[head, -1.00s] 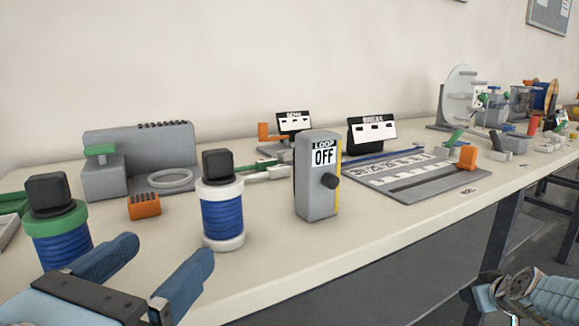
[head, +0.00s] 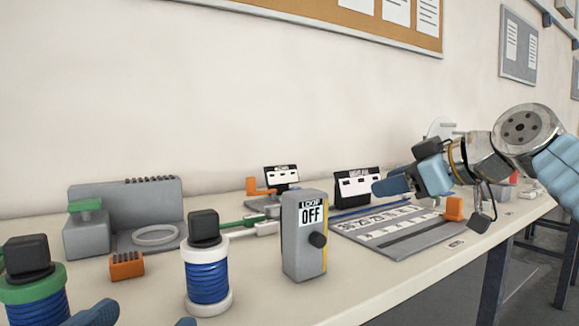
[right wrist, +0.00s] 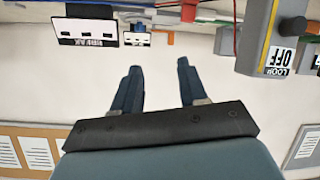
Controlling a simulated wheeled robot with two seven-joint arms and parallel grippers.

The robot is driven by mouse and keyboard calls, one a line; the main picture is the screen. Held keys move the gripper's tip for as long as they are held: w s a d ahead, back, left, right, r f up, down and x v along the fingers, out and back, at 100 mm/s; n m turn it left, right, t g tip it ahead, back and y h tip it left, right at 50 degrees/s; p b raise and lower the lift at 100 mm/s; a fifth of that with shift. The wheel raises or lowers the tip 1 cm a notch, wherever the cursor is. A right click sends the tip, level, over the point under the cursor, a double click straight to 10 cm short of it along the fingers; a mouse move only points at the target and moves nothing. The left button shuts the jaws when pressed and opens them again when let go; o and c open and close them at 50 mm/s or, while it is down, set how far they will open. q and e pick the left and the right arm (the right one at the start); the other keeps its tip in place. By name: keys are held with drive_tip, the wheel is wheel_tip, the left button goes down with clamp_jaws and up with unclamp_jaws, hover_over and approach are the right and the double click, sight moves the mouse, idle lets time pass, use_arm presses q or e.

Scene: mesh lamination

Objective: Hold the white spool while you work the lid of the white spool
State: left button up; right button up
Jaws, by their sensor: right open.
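The white spool (head: 207,275) stands upright near the table's front edge in the head view, with white flanges and blue winding. Its lid, a black block (head: 204,227), sits on top. My left gripper (head: 148,313) shows only its fingertips at the bottom edge, apart and empty, in front of and left of the spool. My right gripper (head: 384,187) is raised at the right, over the far part of the table and well away from the spool. In the right wrist view its fingers (right wrist: 159,66) are spread with nothing between them.
A similar green spool (head: 35,288) stands at the far left. A grey LOOP OFF box (head: 303,250) is just right of the white spool. An orange block (head: 126,266) and a grey fixture (head: 130,205) lie behind. A flat labelled board (head: 400,237) lies at right.

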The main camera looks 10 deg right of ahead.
sight(196, 274)
use_arm(q)
drive_tip(key=shift+w, duration=0.1)
drive_tip(key=shift+w+d, duration=0.2)
drive_tip(key=shift+w, duration=0.1)
drive_tip(key=x, duration=1.3)
use_arm(e)
drive_tip(key=s+a+r+n+g+y, duration=0.2)
drive_tip(key=s+a+g, duration=0.2)
drive_tip(key=a, duration=0.7)
drive_tip(key=s+a+r+n+g+y, duration=0.2)
drive_tip(key=s+a, duration=0.3)
drive_tip(key=a, duration=0.6)
drive_tip(key=shift+s+r+n+g, duration=0.2)
drive_tip(key=shift+r+n+g, duration=0.15)
drive_tip(key=shift+n+g, duration=0.45)
use_arm(q)
drive_tip(key=shift+c, duration=0.2)
use_arm(e)
drive_tip(key=shift+a, duration=0.1)
use_arm(q)
drive_tip(key=c, duration=1.5)
drive_tip(key=shift+o, duration=0.2)
